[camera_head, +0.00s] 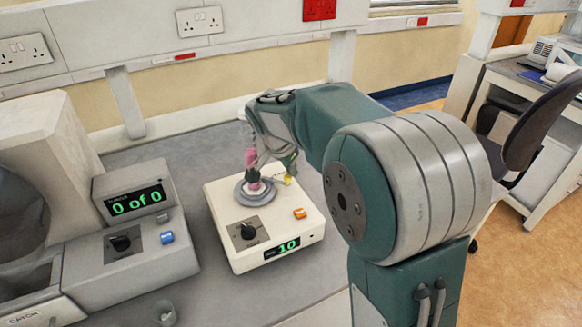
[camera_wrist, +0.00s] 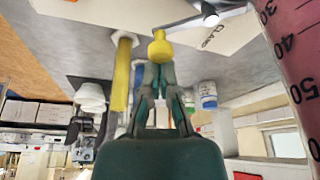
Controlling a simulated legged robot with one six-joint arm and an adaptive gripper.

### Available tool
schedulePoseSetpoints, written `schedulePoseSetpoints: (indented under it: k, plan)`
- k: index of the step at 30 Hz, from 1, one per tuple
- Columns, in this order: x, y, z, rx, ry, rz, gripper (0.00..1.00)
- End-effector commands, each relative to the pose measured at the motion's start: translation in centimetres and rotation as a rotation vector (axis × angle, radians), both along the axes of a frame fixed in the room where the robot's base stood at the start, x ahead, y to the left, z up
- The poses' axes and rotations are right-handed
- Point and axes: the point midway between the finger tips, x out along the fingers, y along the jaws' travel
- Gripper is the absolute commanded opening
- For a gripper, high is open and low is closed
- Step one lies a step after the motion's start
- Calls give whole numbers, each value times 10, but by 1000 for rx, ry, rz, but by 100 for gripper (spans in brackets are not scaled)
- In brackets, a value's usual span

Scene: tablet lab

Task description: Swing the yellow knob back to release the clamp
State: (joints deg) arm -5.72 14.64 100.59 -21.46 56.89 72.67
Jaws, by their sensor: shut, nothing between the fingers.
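The yellow knob (camera_head: 288,180) is at the back right of the white device (camera_head: 228,254). In the wrist view the knob (camera_wrist: 160,48) sits at the end of a metal lever (camera_wrist: 190,22), beside the lettering CLAMP. My gripper (camera_wrist: 157,75) is shut and empty, with its fingertips right at the knob; I cannot tell whether they touch it. In the head view my gripper (camera_head: 290,168) is partly hidden by my arm. A pink-filled graduated cylinder (camera_head: 251,166) stands on the device's grey round plate (camera_head: 268,200); it also fills the right edge of the wrist view (camera_wrist: 297,60).
A grey machine (camera_head: 110,258) with a "0 of 0" display stands left of the device. A small cup (camera_head: 165,312) is at the front. In the wrist view, a yellow column with a pale hexagonal base (camera_wrist: 121,75) and white containers (camera_wrist: 90,95) stand beyond.

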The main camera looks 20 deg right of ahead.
Motion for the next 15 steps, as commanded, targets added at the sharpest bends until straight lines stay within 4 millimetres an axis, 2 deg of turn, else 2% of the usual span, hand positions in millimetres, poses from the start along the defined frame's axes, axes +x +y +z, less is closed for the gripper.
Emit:
schedulePoseSetpoints:
  k: [15]
  plan:
    - [-6,4,0,1,0,5,0]
